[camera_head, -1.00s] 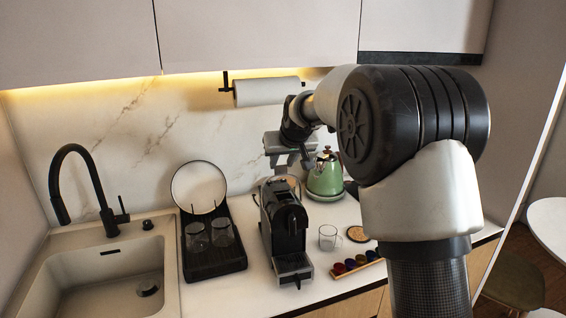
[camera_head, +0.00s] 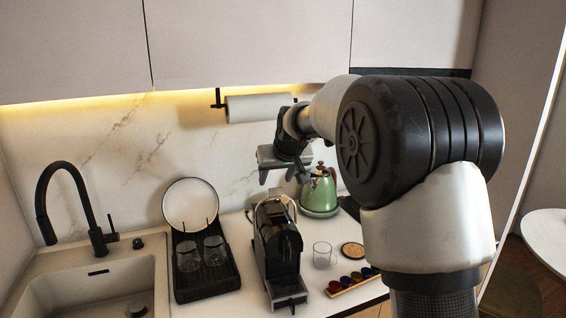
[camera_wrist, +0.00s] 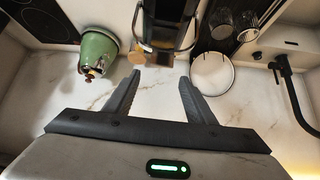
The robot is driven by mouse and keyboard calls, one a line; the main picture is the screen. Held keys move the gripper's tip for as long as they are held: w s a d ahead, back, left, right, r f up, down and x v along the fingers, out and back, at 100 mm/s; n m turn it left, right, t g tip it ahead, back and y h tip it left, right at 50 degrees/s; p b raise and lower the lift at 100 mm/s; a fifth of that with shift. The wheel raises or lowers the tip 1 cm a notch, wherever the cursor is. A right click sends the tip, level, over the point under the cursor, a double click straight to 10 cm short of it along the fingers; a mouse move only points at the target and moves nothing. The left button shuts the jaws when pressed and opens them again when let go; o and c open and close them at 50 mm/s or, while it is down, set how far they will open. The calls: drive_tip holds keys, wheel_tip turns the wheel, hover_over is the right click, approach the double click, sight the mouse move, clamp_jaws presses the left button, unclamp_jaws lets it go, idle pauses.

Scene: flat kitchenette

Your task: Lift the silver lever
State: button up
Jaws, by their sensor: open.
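The black and silver coffee machine (camera_head: 279,243) stands on the counter, and its dark body also shows at the top of the wrist view (camera_wrist: 166,22). A thin silver lever (camera_wrist: 178,49) arches at the machine's near end in the wrist view. My gripper (camera_head: 282,179) is open and empty, above and behind the machine's top. In the wrist view my gripper (camera_wrist: 160,76) has its two fingers apart, pointing towards the machine, with bare counter between them and no contact visible.
A green kettle (camera_head: 319,193) stands right of the machine. A black rack (camera_head: 204,283) with glasses and a round plate (camera_head: 190,203) is left of it. A glass cup (camera_head: 321,255) and a capsule tray (camera_head: 352,283) are at right. A paper towel roll (camera_head: 258,107) hangs behind.

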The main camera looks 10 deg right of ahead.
drive_tip(key=b+v, duration=0.1)
drive_tip(key=v, duration=1.3)
drive_tip(key=shift+s, duration=0.15)
drive_tip(key=s+d+f+g, duration=0.1)
drive_tip(key=s+f, duration=0.3)
drive_tip(key=s, duration=0.7)
drive_tip(key=s+d+f+m+h, duration=0.1)
drive_tip(key=s+d+f, duration=0.2)
drive_tip(key=s, duration=0.8)
drive_tip(key=s+d+f+m+g, duration=0.1)
drive_tip(key=s+f, duration=0.4)
drive_tip(key=s, duration=0.6)
drive_tip(key=shift+s+d+f+g+p, duration=0.2)
drive_tip(key=shift+d+f+g+p, duration=0.15)
drive_tip(key=shift+d, duration=0.35)
drive_tip(key=shift+d, duration=0.15)
